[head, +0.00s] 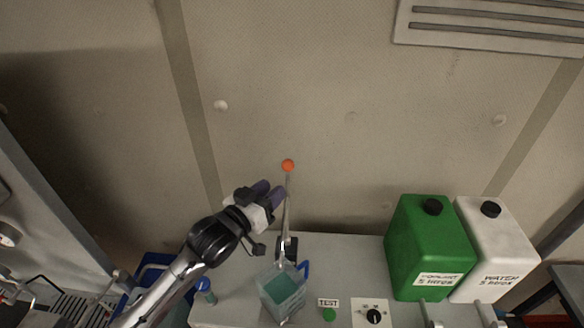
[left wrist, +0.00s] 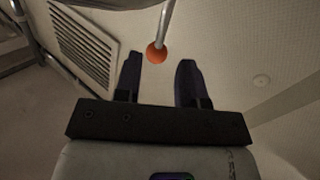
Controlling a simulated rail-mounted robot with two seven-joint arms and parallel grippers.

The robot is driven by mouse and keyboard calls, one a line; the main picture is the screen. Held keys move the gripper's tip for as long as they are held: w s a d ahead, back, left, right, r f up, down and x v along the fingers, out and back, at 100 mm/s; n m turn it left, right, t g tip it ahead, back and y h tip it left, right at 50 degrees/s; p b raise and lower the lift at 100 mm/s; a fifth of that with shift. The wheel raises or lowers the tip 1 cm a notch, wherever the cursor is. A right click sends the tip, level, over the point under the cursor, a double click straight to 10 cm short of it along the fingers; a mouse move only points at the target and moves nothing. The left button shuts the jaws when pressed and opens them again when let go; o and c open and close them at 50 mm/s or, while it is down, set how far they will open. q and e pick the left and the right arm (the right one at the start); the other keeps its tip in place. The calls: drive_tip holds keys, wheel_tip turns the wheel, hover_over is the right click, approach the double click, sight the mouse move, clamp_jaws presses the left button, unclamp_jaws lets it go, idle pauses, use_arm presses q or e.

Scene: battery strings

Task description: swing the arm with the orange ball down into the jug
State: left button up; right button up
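The orange ball (head: 288,165) is on the upper end of a thin metal arm (head: 285,215), which stands nearly upright on a dark mount (head: 287,249). The clear jug (head: 281,291) with a blue handle and greenish liquid stands on the bench in front of the mount. My left gripper (head: 271,190) is beside the arm, left of and a little below the ball in the head view. In the left wrist view its two dark fingers (left wrist: 160,75) are apart, with the ball (left wrist: 157,53) showing in the gap near the fingertips. I cannot tell whether they touch. My right gripper is not in view.
A green jerrycan (head: 425,245) and a white one (head: 493,250) stand on the right of the bench (head: 345,258). A green TEST button (head: 329,314) and a black knob (head: 374,316) are at the front. A small blue-capped bottle (head: 205,290) stands left of the jug.

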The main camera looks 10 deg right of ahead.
sight(287, 177)
use_arm(q)
drive_tip(key=p+x, duration=0.2)
drive_tip(key=x, duration=0.4)
drive_tip(key=shift+w+d, duration=0.2)
drive_tip(key=shift+x, duration=0.8)
drive_tip(key=shift+w+d, duration=0.1)
drive_tip(key=shift+c, duration=0.5)
clamp_jaws()
